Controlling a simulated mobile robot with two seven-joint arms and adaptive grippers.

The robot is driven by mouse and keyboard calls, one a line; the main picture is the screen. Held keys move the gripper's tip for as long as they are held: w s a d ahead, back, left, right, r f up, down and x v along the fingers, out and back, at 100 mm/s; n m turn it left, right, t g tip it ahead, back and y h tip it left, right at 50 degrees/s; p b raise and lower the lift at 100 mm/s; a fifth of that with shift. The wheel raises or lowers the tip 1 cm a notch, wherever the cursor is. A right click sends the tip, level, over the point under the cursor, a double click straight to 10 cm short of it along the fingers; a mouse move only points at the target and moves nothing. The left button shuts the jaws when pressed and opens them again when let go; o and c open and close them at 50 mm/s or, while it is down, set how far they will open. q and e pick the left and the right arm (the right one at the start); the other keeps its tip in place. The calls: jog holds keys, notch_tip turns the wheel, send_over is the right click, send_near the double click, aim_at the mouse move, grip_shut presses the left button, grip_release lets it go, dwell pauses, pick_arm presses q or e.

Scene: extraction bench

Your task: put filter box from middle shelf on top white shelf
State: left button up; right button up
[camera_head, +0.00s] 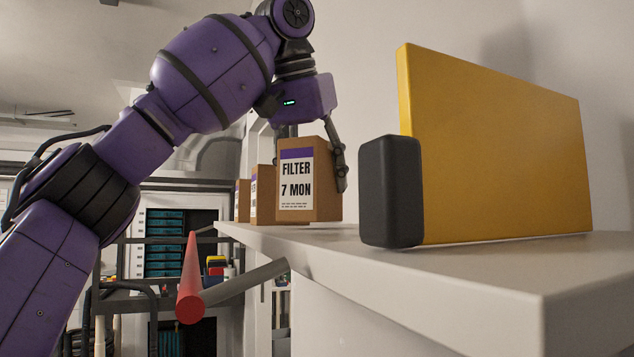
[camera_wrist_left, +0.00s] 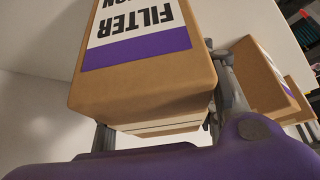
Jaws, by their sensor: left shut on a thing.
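A brown filter box (camera_head: 328,195) with a white label and purple band reads "FILTER 7 MON". My left gripper (camera_head: 318,165) is shut on it from above, with a dark finger along its right side. The box is upright at the far end of the white shelf (camera_head: 480,270); whether its base touches the surface I cannot tell. In the left wrist view the same box (camera_wrist_left: 150,85) fills the middle, between the fingers. My right gripper is not in view.
More brown boxes (camera_head: 262,190) stand just left of the held box; they also show in the left wrist view (camera_wrist_left: 262,75). A yellow panel (camera_head: 500,150) and a dark rounded block (camera_head: 390,192) stand at right. A red bar (camera_head: 190,280) lies below the shelf edge.

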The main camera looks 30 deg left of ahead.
pick_arm(q)
jog(key=shift+a+f, duration=0.2)
jog(key=shift+f, duration=0.3)
jog(key=o, duration=1.3)
jog(key=shift+d, duration=0.1)
jog(key=v, duration=1.2)
